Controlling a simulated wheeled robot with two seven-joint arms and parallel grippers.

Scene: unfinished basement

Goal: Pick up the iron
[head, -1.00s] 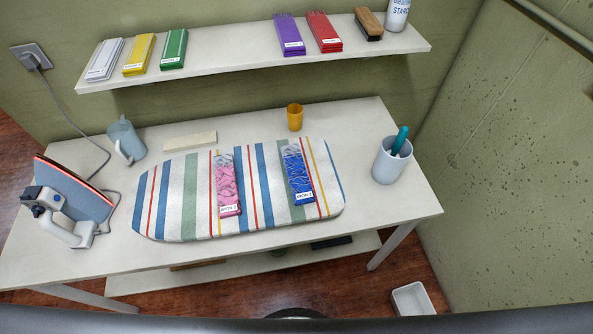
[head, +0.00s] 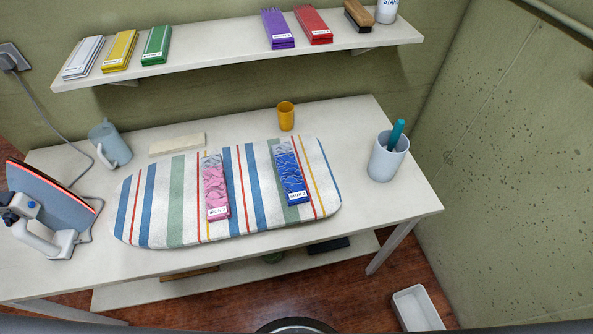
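The iron (head: 52,200) stands on its heel at the left end of the white table (head: 385,225). Its flat sole plate faces up and away, and its pale handle with a blue knob faces the near left. Its left side is close to the picture's left edge. A grey cord (head: 60,135) runs from it along the table and up to a wall socket (head: 10,55). Neither of my grippers is in view.
A striped ironing pad (head: 190,205) lies mid-table with a pink packet (head: 214,185) and a blue packet (head: 290,172) on it. A pale jug (head: 108,143), a yellow cup (head: 286,115) and a white holder (head: 386,160) stand around it. A shelf (head: 215,58) hangs above.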

